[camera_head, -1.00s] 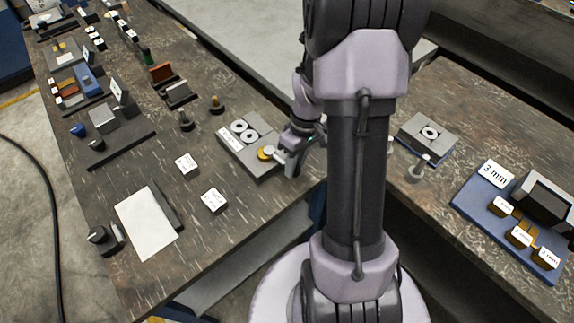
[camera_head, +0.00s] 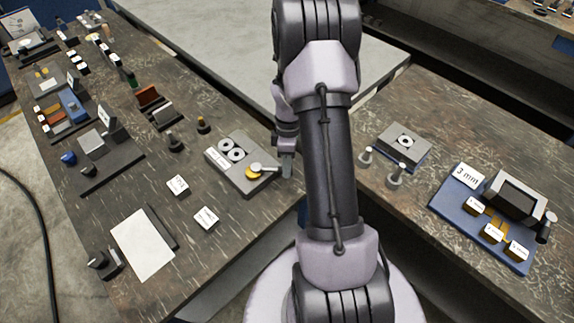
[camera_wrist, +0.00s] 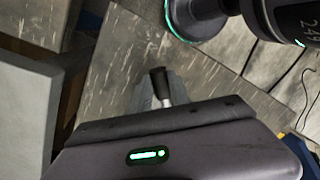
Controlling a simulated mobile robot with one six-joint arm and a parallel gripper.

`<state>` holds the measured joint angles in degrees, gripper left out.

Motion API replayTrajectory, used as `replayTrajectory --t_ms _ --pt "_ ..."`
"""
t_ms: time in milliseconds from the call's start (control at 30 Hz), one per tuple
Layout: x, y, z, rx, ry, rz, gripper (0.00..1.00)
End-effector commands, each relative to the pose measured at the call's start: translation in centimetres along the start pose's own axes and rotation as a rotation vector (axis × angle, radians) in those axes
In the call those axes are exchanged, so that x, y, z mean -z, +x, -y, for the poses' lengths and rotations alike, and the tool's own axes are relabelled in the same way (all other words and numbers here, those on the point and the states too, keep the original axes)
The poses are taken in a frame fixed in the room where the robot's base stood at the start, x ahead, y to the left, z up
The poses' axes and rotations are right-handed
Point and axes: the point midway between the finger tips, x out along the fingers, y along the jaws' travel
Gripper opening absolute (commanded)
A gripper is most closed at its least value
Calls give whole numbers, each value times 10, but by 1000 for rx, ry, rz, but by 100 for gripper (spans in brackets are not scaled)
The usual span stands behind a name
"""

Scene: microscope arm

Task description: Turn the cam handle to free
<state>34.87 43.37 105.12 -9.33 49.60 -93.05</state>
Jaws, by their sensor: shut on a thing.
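The cam fixture (camera_head: 222,166) is a grey block with two pale rings on it, on the left bench. A brass disc (camera_head: 250,173) sits at its near right side, and the pale lever of the cam handle (camera_head: 265,168) runs right from there. My gripper (camera_head: 287,166) is at the lever's outer end, just right of the block, and is shut on the handle. In the wrist view the black grip of the cam handle (camera_wrist: 159,82), with a silver shaft, shows between my fingers (camera_wrist: 158,92). The fixture is out of sight there.
Two small posts (camera_head: 175,142) stand behind the fixture. Two label blocks (camera_head: 178,186) and a white sheet (camera_head: 142,244) lie on the near left. The right bench has a square block with a ring (camera_head: 405,141), two pegs and a blue tray (camera_head: 450,214).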

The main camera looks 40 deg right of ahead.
Motion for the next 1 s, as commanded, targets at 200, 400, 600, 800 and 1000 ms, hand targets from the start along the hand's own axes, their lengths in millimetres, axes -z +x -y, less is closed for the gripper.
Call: replayTrajectory --t_ms 200,400,600,800,1000 --pt "1 -1 -2 -4 -12 1 0" --pt "1 -1 -2 -4 -12 1 0" --pt "1 -1 -2 -3 -12 1 44" --pt "0 -1 -1 -2 -11 2 44" --pt "1 -26 -1 -5 -11 1 44"
